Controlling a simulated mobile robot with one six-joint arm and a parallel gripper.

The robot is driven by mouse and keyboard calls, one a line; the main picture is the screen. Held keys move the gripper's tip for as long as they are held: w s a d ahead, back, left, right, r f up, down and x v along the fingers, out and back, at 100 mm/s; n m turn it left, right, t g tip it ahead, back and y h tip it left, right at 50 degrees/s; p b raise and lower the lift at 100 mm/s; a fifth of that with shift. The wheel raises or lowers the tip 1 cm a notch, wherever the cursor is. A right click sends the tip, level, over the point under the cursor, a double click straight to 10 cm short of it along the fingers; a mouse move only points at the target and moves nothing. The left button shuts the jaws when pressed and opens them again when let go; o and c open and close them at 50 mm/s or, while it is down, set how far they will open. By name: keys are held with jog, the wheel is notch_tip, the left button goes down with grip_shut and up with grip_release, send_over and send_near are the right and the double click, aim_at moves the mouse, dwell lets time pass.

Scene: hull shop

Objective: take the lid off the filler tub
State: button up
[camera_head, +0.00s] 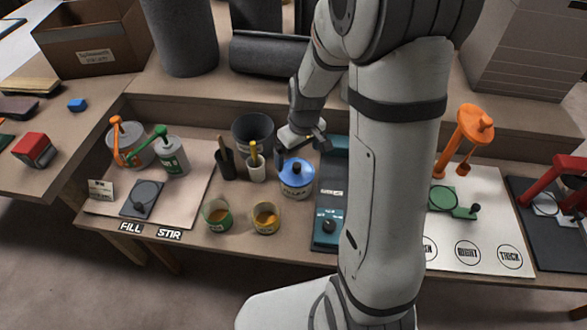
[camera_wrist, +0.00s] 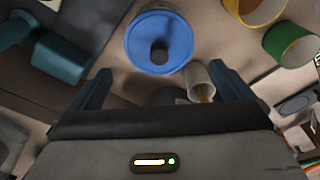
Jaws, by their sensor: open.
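The filler tub (camera_head: 296,190) stands upright on the bench just left of my arm, a white tub with a label. Its blue lid (camera_head: 297,172) is seated on top and has a dark knob in the middle. In the wrist view the round blue lid (camera_wrist: 145,38) and its knob (camera_wrist: 159,53) lie ahead of my fingertips. My gripper (camera_head: 302,152) is open and empty, above and behind the tub, with its fingers apart in the wrist view (camera_wrist: 168,80). I see no contact with the lid or knob.
A white cup (camera_head: 256,172) with a yellow-handled tool and a dark cup stand close left of the tub. Two small cups (camera_head: 217,214) (camera_head: 265,218) sit in front. A teal device (camera_head: 329,228) is close on the right. A dark bucket (camera_head: 252,132) stands behind.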

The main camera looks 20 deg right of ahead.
aim_at(297, 165)
jog(key=f, duration=0.4)
jog(key=w+f+b, duration=0.1)
jog(key=f, duration=0.1)
jog(key=shift+a+f, duration=0.1)
jog(key=shift+f, duration=0.25)
jog(key=shift+c, duration=0.6)
jog(key=c, duration=0.5)
